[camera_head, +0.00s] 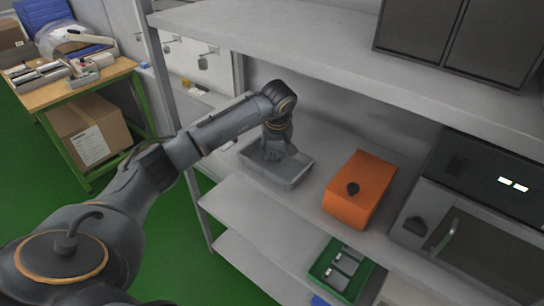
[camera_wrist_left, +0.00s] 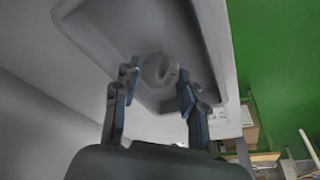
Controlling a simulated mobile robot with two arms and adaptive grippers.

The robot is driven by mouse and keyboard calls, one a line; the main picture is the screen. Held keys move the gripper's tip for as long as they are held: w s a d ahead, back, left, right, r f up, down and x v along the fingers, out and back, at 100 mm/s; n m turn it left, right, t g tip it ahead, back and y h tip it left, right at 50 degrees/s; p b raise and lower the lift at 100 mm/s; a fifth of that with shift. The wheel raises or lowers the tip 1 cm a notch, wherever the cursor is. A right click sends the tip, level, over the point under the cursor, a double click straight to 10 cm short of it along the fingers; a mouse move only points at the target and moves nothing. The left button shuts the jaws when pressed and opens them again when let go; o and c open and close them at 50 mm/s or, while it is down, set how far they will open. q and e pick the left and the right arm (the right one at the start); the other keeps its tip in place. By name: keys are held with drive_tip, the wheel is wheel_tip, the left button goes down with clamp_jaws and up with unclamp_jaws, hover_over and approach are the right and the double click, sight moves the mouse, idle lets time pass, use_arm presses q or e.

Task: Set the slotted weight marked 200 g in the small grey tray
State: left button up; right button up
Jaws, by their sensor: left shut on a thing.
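The small grey tray (camera_head: 292,181) stands on the middle shelf, left of an orange box. In the left wrist view the tray (camera_wrist_left: 90,27) fills the upper part, behind the fingers. My left gripper (camera_head: 275,153) reaches down over the tray. In the left wrist view, my left gripper (camera_wrist_left: 158,82) is shut on a round grey slotted weight (camera_wrist_left: 157,68), with a blue-edged finger on each side. I cannot read its mark, nor tell whether it touches the tray floor. The weight is not clear in the head view. My right gripper is not in view.
The orange box (camera_head: 362,186) with a black knob stands right of the tray. A dark appliance (camera_head: 470,205) stands farther right. A green bin (camera_head: 345,270) sits on the lower shelf. The upper shelf (camera_head: 290,45) overhangs the arm. A wooden bench (camera_head: 75,90) is at far left.

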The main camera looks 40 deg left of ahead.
use_arm(q)
drive_tip(key=shift+x, duration=1.05)
drive_tip(key=shift+s+d+r, duration=0.25)
drive_tip(key=shift+d+r, duration=0.05)
drive_tip(key=shift+d, duration=0.1)
drive_tip(key=shift+f, duration=0.1)
drive_tip(key=o, duration=1.3)
drive_tip(key=shift+a+f, duration=0.15)
drive_tip(key=shift+f, duration=0.05)
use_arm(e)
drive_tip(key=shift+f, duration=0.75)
use_arm(q)
drive_tip(key=shift+r, duration=0.15)
drive_tip(key=shift+r, duration=0.25)
drive_tip(key=b+v, duration=0.2)
drive_tip(key=v, duration=0.5)
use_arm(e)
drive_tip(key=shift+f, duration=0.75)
use_arm(q)
drive_tip(key=shift+s, duration=0.1)
